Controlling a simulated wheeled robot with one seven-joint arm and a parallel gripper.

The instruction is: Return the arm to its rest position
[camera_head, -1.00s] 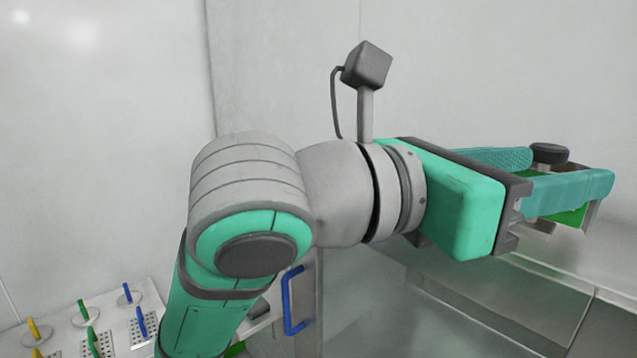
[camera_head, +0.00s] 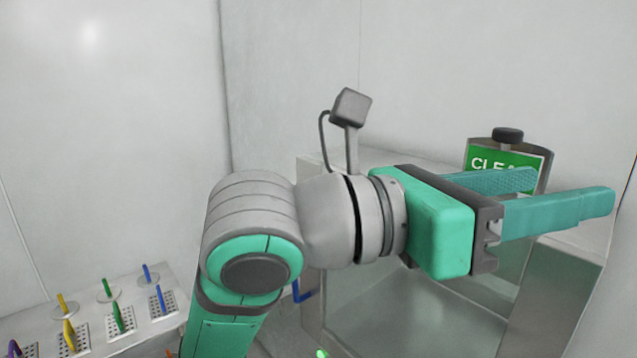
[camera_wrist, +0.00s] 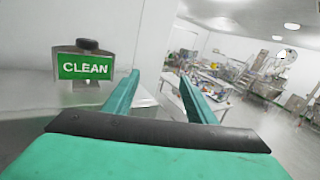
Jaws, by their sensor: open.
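My gripper (camera_head: 570,198) is at the right of the head view, its two teal fingers spread apart and pointing right. It also shows in the wrist view (camera_wrist: 160,90), with nothing between the fingers. My arm rises from the lower middle and bends to the right. A green sign reading CLEAN (camera_wrist: 85,67), on a grey holder with a dark knob, stands left of the fingers in the wrist view. In the head view the sign (camera_head: 478,158) is behind the gripper, partly hidden by the fingers. I cannot tell whether they touch.
A grey metal cabinet (camera_head: 400,318) stands behind and below the gripper. At lower left, a white table (camera_head: 152,335) holds perforated plates and discs with coloured handles. The wrist view shows a long room with cluttered benches (camera_wrist: 215,85) beyond the fingers.

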